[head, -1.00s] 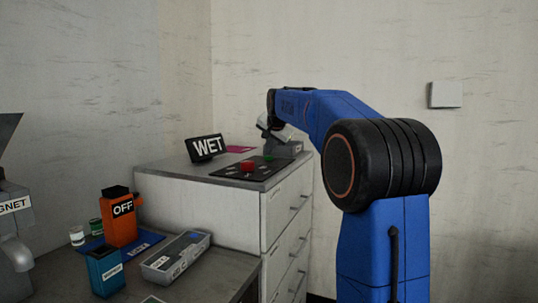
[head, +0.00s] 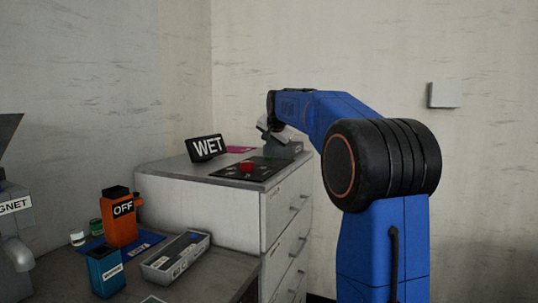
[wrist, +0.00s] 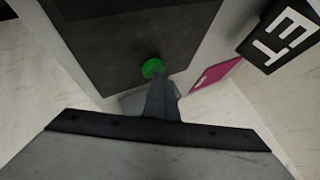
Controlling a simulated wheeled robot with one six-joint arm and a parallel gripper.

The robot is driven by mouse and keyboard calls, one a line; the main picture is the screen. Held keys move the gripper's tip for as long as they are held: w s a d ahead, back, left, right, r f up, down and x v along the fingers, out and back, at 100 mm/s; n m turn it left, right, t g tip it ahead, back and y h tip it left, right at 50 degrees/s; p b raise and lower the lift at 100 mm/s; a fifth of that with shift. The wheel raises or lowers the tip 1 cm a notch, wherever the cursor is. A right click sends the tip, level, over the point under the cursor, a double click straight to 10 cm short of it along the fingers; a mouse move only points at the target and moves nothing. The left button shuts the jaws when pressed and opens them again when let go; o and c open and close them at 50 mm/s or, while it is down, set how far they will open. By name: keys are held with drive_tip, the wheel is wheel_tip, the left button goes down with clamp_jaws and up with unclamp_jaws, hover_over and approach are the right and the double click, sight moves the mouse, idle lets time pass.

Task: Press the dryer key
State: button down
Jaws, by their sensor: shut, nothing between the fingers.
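A green key (wrist: 152,68) sits on a dark panel (wrist: 100,40) on top of the drawer cabinet. In the head view the green key (head: 268,157) is small and close to my wrist, and a red key (head: 246,167) stands on the same panel (head: 228,172). I cannot tell from a label which key is the dryer's. My gripper (wrist: 157,80) is shut and empty, its tips right at the green key in the wrist view. I cannot tell whether they touch it. A black sign (head: 207,147) reading WET stands behind the panel; part of it shows in the wrist view (wrist: 285,38).
A magenta card (head: 240,149) lies behind the panel, near my wrist. The cabinet (head: 200,202) stands beside a lower bench with an orange OFF box (head: 120,228), a blue container (head: 105,272) and a grey tray (head: 160,268). Walls close off the back.

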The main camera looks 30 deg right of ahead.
drive_tip(key=shift+f, duration=0.4)
drive_tip(key=shift+w+r, duration=0.1)
drive_tip(key=shift+r, duration=3.15)
